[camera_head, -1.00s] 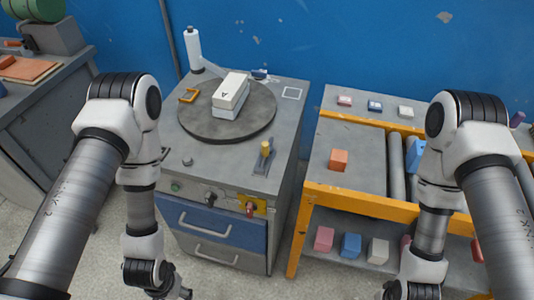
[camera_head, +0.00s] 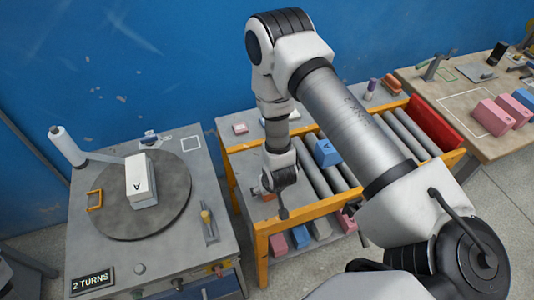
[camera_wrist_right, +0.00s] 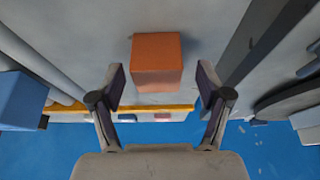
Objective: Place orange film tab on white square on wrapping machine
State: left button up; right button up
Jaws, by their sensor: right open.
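The orange tab (camera_head: 95,199), a small open loop, lies on the left side of the grey wrapping machine (camera_head: 95,245), beside the turntable (camera_head: 170,215). The white square outline (camera_head: 191,144) is on the machine's back right corner. My right gripper (camera_wrist_right: 161,80) is over the conveyor table, away from the tab. It is open, and an orange block (camera_wrist_right: 157,65) shows just beyond and between its fingertips in the right wrist view. In the head view my arm partly hides this block (camera_head: 267,192). My left gripper is out of view.
A white-and-grey box (camera_head: 141,180) marked A stands on the turntable, near the film roll post (camera_head: 66,146). A blue block (camera_head: 326,152) is on the rollers (camera_head: 345,175). Pink and blue boxes (camera_head: 493,117) stand on the right table. A display (camera_head: 92,283) reads "2 TURNS".

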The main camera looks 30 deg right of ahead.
jog(key=shift+w+d+f, duration=0.25)
jog(key=shift+w+f, duration=0.15)
jog(key=shift+f, duration=0.15)
jog(key=shift+s, duration=0.1)
jog(key=shift+s+r, duration=0.15)
jog(key=shift+r, duration=0.05)
jog(key=c, duration=0.5)
jog(key=shift+a, duration=0.1)
jog(key=c, duration=0.8)
jog(key=shift+o, duration=0.2)
